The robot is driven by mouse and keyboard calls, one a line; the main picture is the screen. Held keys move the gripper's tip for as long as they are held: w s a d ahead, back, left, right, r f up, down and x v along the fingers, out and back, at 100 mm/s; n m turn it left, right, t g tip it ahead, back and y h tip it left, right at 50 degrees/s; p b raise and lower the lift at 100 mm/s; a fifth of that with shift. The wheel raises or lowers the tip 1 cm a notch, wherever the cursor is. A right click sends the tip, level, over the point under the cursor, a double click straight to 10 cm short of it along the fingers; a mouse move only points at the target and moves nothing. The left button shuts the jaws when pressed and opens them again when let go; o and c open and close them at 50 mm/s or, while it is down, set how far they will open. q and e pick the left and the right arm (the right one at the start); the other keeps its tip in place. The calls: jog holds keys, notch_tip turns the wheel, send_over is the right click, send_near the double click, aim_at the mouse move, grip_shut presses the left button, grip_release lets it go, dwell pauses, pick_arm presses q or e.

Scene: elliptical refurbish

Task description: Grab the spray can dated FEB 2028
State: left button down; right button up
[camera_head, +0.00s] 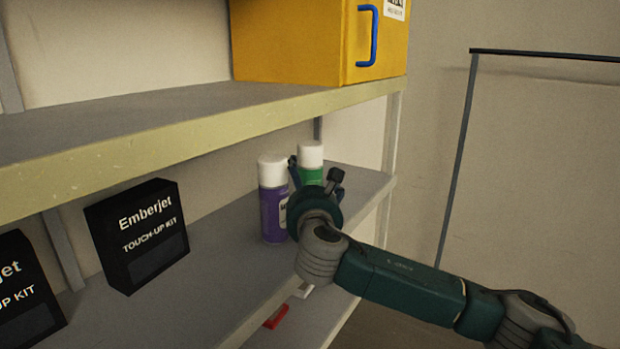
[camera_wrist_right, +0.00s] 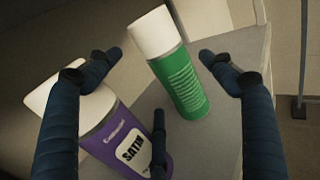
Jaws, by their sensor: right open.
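A purple spray can (camera_head: 272,207) with a white cap and a green spray can (camera_head: 311,174) with a white cap stand upright on the middle shelf. In the right wrist view the purple can (camera_wrist_right: 120,150) shows a label reading SATIN, and the green can (camera_wrist_right: 182,84) shows small print too fine to read. No date is legible on either can. My right gripper (camera_head: 315,178) is open at the cans. In the wrist view its fingers (camera_wrist_right: 160,65) are spread, with the green can between and beyond them and the purple can partly behind the left finger. My left gripper is out of view.
Black Emberjet touch-up kit boxes (camera_head: 137,235) stand on the same shelf (camera_head: 215,262) at the left. The upper shelf (camera_head: 180,128) runs above the cans and carries a yellow box (camera_head: 300,42) with a blue handle. A red item (camera_head: 276,317) sits lower down.

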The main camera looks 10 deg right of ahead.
aim_at(306, 173)
jog(key=shift+w, duration=0.3)
jog(key=w, duration=0.2)
jog(key=w+p, duration=0.1)
jog(key=w, duration=0.1)
jog(key=shift+w+d, duration=0.1)
jog(key=shift+d, duration=0.2)
jog(key=shift+w, duration=0.4)
jog(key=shift+s, duration=0.1)
jog(key=shift+c, duration=0.3)
jog(key=c, duration=1.3)
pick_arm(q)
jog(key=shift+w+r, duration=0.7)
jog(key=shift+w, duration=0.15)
